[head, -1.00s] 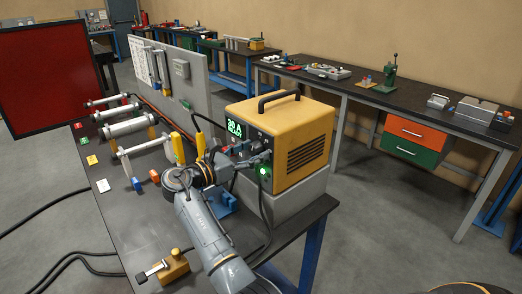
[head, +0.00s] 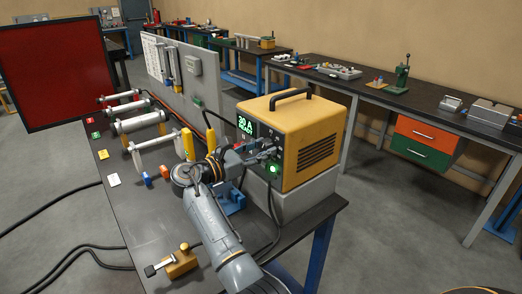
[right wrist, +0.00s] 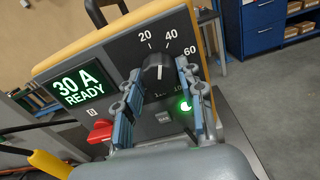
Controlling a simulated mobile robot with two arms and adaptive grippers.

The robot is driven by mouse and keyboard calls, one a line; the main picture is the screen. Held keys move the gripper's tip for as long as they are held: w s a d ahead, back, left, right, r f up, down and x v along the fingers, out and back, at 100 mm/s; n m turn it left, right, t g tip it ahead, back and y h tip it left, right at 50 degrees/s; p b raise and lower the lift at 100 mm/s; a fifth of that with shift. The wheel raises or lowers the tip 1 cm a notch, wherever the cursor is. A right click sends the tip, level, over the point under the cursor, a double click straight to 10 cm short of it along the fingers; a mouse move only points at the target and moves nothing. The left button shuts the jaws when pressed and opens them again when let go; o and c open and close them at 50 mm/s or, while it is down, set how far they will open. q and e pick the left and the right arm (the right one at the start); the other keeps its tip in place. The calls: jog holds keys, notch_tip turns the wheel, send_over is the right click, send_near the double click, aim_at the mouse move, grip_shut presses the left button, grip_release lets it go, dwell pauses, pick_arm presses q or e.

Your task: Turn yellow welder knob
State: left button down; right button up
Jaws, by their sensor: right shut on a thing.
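The yellow welder (head: 298,125) stands on a grey block at the bench's right end. Its front carries a black knob (right wrist: 158,70) with a scale around it, seen in the right wrist view. The knob's white mark points roughly up, between 20 and 40. The green display (right wrist: 79,84) reads 30 A READY. My right gripper (head: 262,156) is at the welder's front, its fingers on either side of the knob and shut on it. The fingers hide part of the scale. In the head view the gripper largely hides the knob. My left gripper is not in view.
A red switch (right wrist: 101,131) and a lit green lamp (right wrist: 186,105) sit close to the knob. A black cable hangs in front of the welder. Coils on rods (head: 137,122) and a yellow-handled tool (head: 187,144) stand to the left on the dark bench (head: 150,222).

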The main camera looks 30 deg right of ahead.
jog(key=shift+f+m+b, duration=0.1)
jog(key=shift+m+b, duration=0.4)
jog(key=shift+m, duration=0.7)
jog(key=m+b, duration=0.2)
jog(key=m, duration=0.1)
jog(key=shift+m, duration=0.3)
jog(key=m+b, duration=0.2)
jog(key=m, duration=0.1)
jog(key=shift+m+b, duration=0.65)
jog(key=shift+m, duration=0.25)
jog(key=shift+r, duration=0.25)
jog(key=o, duration=1.2)
jog(key=shift+w+d+f, duration=0.1)
jog(key=shift+c, duration=0.2)
jog(key=shift+a, duration=0.25)
jog(key=s+a, duration=0.1)
jog(key=a, duration=1)
jog(key=shift+a, duration=0.25)
